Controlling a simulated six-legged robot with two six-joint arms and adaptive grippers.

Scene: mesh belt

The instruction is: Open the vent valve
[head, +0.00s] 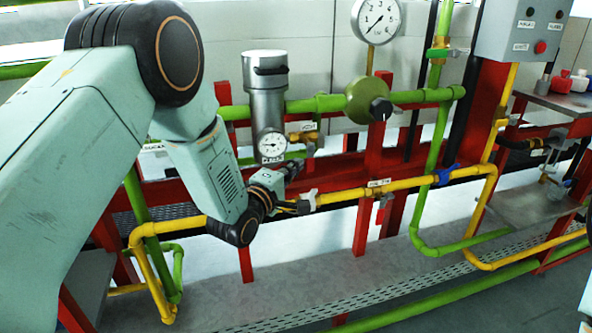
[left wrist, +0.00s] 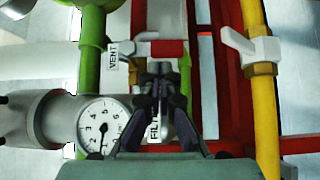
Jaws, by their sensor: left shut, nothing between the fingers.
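The vent valve (left wrist: 140,48) shows in the left wrist view beside the VENT label (left wrist: 112,56), with a white part and a red part just beyond my fingertips. In the head view the brass vent valve (head: 301,136) sits right of the grey filter canister (head: 266,105), under the green pipe. My left gripper (head: 293,169) is just below and left of it. In the left wrist view my gripper (left wrist: 163,70) has its fingers together and empty. I cannot tell whether the tips touch the valve. My right gripper is out of view.
A yellow pipe (head: 345,195) with a white-handled valve (head: 309,199) runs just below my left gripper; this valve handle also shows in the left wrist view (left wrist: 238,46). The filter's gauge (left wrist: 101,127) is close to the fingers. Red frame posts (head: 374,150) stand to the right.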

